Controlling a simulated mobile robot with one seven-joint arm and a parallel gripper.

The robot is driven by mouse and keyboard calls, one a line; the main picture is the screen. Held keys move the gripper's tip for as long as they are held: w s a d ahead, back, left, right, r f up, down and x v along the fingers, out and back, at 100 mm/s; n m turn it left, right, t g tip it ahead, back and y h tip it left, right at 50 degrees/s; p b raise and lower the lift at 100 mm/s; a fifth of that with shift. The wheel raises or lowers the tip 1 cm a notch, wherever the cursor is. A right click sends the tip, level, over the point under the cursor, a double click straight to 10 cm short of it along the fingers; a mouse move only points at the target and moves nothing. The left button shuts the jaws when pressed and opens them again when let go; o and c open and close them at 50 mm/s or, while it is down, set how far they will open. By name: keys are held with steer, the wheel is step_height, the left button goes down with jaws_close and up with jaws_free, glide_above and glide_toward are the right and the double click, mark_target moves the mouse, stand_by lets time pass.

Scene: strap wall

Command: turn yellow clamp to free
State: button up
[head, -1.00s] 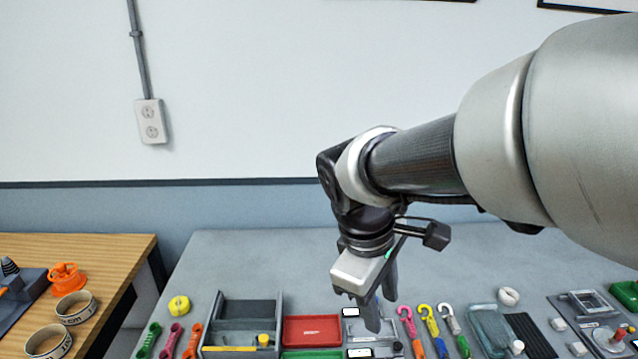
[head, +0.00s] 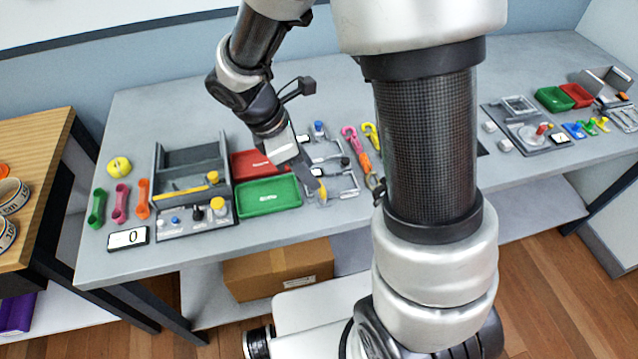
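A small yellow piece (head: 322,193), which looks like the yellow clamp, is at the front of a grey fixture (head: 346,190) on the bench. My gripper (head: 314,180) points down at this fixture, with its fingertips close to the yellow piece. I cannot tell whether they touch it. The gap between the fingers is not clear, and my gripper hides part of the fixture. A blue knob (head: 319,127) and a black knob (head: 345,162) also show on the fixture.
Left of my gripper are a red tray (head: 250,164), a green tray (head: 268,194) and a grey box (head: 160,160) with a yellow bar and knob. Coloured hooks (head: 352,140) lie to the right. My arm hides the bench's middle right.

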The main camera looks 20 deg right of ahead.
mark_target(323, 190)
steer(key=b+x, duration=0.1)
steer(key=x, duration=0.6)
steer(key=shift+d+f, duration=0.1)
steer(key=shift+f, duration=0.15)
jaws_close()
